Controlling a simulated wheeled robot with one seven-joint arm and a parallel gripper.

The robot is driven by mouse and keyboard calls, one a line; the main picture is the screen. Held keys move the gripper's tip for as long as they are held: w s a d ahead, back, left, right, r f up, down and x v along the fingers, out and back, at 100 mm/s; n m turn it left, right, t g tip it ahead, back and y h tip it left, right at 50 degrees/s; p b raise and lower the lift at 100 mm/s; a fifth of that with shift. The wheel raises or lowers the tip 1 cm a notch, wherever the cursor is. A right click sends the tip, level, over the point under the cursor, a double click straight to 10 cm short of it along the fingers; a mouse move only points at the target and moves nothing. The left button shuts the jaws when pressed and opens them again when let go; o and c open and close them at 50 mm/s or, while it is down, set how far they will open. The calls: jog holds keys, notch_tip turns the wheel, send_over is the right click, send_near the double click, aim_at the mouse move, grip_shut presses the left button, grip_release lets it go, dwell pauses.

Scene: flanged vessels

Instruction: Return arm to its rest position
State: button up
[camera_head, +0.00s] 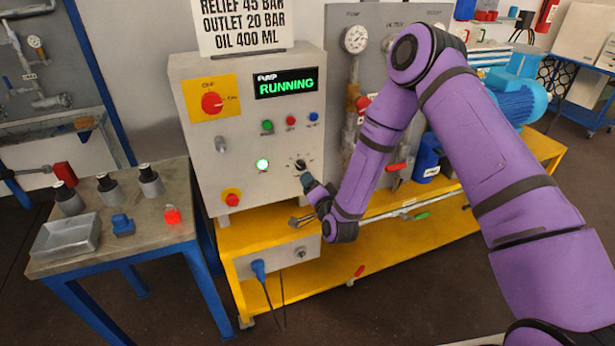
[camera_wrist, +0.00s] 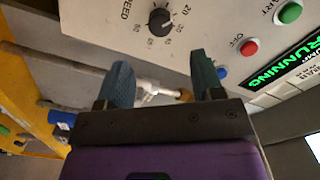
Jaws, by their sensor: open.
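My purple arm (camera_head: 470,140) reaches from the right edge across to the front of the grey control box (camera_head: 186,150). My gripper (camera_wrist: 163,84) is open, its two dark fingers apart with nothing between them. In the wrist view the black speed knob (camera_wrist: 160,22) on the panel lies just beyond the fingertips, apart from them. In the head view the gripper is small, partly hidden by the wrist, and near the speed knob (camera_head: 300,164) at the panel's lower right. The green display (camera_head: 287,86) reads RUNNING.
Pipes, a gauge (camera_head: 355,39) and red-handled valves stand right of the box, close to my arm. The yellow frame (camera_head: 420,250) lies below.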

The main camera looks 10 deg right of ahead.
jog(key=shift+v, duration=0.9)
jog(key=w+d+r+n+g, duration=0.1)
jog(key=d+r+n+g, duration=0.1)
jog(key=r, duration=0.5)
jog(key=w+d+r+n+g, duration=0.1)
jog(key=r+n, duration=0.1)
jog(key=r, duration=0.4)
jog(key=s+d+r+n+g+h, duration=0.1)
jog(key=s+d+r+g, duration=0.1)
jog(key=s+d+r, duration=0.35)
jog(key=s+d+r+n+g+h, duration=0.1)
jog(key=s+d+r+n, duration=0.1)
jog(key=r, duration=0.6)
jog(key=s+d+r+g+h, duration=0.1)
jog(key=s+d+r+g, duration=0.2)
jog(key=s, duration=1.2)
jog(key=s+d+r+n+g+h, duration=0.1)
jog(key=s+d+r+g, duration=0.2)
jog(key=s+d+r, duration=0.4)
jog(key=s+r, duration=0.1)
jog(key=s, duration=0.8)
jog(key=shift+s+h, duration=0.25)
jog(key=shift+h, duration=0.05)
